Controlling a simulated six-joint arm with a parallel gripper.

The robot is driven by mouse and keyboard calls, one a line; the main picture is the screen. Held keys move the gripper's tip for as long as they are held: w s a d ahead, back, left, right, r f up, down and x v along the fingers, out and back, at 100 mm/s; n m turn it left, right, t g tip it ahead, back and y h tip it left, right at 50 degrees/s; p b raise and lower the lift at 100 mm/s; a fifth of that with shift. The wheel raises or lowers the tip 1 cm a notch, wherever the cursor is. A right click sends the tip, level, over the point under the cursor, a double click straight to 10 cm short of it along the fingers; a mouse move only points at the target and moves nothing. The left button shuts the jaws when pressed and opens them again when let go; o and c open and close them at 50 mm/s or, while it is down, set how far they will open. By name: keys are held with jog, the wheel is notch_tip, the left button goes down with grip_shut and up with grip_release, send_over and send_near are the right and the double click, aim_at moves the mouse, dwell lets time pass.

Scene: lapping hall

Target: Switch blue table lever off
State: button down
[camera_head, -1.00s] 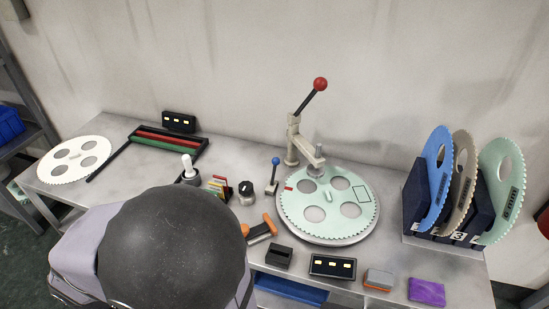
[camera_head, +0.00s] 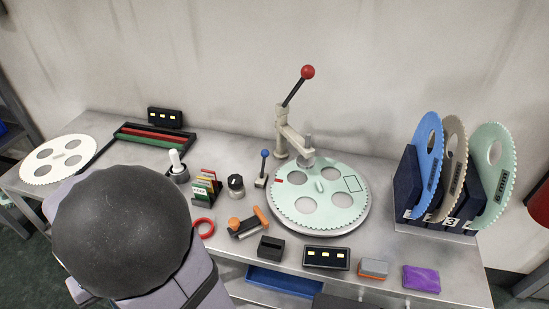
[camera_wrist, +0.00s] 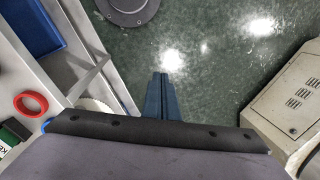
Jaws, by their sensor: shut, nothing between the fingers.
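The blue lever (camera_head: 264,163) has a blue ball knob on a dark stem and stands nearly upright on a small base. It is on the grey bench, just left of the pale green toothed disc (camera_head: 320,217), in the head view. My gripper (camera_wrist: 161,76) shows in the wrist view as two dark blue fingers pressed together, with nothing between them. It points down over the green floor, away from the lever. The head view does not show the fingers, and the wrist view does not show the lever.
A red-knobbed lever press (camera_head: 295,125) stands behind the disc. A black dial (camera_head: 236,186), card holder (camera_head: 205,188), orange-handled tool (camera_head: 248,222) and red ring (camera_head: 203,228) lie near the blue lever. A cabinet (camera_wrist: 290,105) stands beyond my gripper.

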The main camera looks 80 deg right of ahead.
jog(key=w+d+f+m+t+y+b, duration=0.1)
jog(key=w+d+m+t+b, duration=0.15)
jog(key=d+m, duration=0.4)
jog(key=w+d+f+m+t+b, duration=0.1)
jog(key=w+d+m+t+b, duration=0.15)
jog(key=d, duration=0.75)
jog(key=m+t+h+b, duration=0.5)
jog(key=m+h, duration=0.2)
jog(key=m, duration=0.5)
send_near(263, 164)
jog(key=w+a, duration=0.3)
jog(key=w, duration=0.1)
jog(key=w+a, duration=0.3)
jog(key=w, duration=0.2)
jog(key=w+a, duration=0.3)
jog(key=w, duration=0.1)
jog(key=shift+w+a+r, duration=0.1)
jog(key=shift+w+a, duration=0.05)
jog(key=shift+a, duration=0.05)
jog(key=s+d+m+h, duration=0.2)
jog(key=s+d, duration=0.2)
jog(key=s, duration=0.4)
jog(key=s+d+m+h+b, duration=0.1)
jog(key=s+d+m+h, duration=0.1)
jog(key=s+d, duration=0.3)
jog(key=s+r+h, duration=0.1)
jog(key=s, duration=0.2)
jog(key=shift+d+g, duration=0.25)
jog(key=shift+g, duration=0.05)
jog(key=shift+w+f, duration=0.1)
